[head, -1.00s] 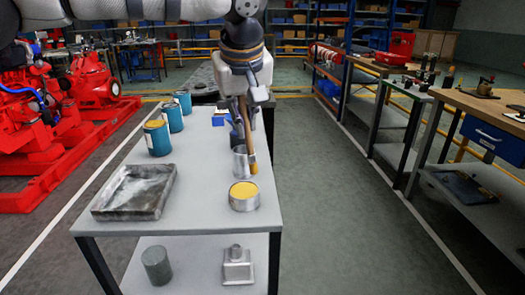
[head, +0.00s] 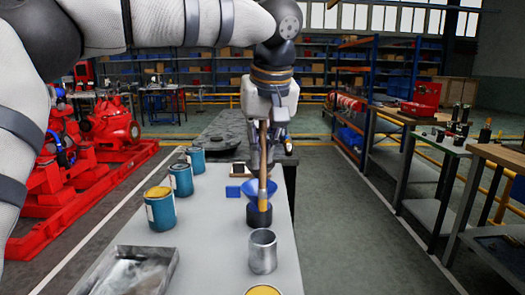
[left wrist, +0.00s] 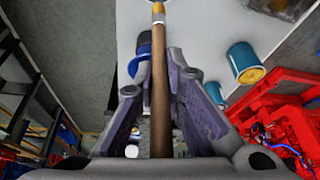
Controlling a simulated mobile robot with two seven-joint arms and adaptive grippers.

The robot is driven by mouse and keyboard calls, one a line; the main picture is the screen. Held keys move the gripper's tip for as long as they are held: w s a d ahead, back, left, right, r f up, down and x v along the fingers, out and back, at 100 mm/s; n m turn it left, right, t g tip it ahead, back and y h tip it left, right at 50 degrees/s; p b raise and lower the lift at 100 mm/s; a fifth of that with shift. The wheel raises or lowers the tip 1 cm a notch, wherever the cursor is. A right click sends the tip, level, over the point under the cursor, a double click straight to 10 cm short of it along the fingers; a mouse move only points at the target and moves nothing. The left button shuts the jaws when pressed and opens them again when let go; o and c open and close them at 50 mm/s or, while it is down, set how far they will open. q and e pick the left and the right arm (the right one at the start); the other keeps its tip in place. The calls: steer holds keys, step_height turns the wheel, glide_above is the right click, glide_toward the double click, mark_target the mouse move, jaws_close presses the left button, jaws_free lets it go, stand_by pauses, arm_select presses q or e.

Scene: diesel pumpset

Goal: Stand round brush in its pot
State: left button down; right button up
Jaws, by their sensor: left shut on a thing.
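My left gripper (head: 265,118) is shut on the round brush (head: 263,160), which hangs upright below it by its wooden handle. The brush's lower end, with a metal band and tan tip, shows in front of the blue funnel in the head view. The pot (head: 262,251), a plain grey metal cup, stands upright on the table, nearer to me and apart from the brush. In the left wrist view the brush handle (left wrist: 160,90) runs between the fingers (left wrist: 160,82); I cannot make out the pot there. My right gripper is not in view.
The blue funnel (head: 258,189) sits in a black holder (head: 259,216) behind the pot. A yellow-topped tin (head: 262,291) is in front. Blue cans (head: 160,212) and a grey tray (head: 128,272) are on the left.

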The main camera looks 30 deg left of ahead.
mark_target(263, 173)
arm_select(q)
steer(key=shift+s+d+r, duration=0.15)
steer(key=shift+r, duration=0.05)
steer(key=shift+s+d, duration=0.15)
steer(key=shift+s, duration=0.05)
steer(key=shift+f, duration=2.55)
steer(key=shift+f, duration=2.2)
steer(key=shift+f, duration=0.6)
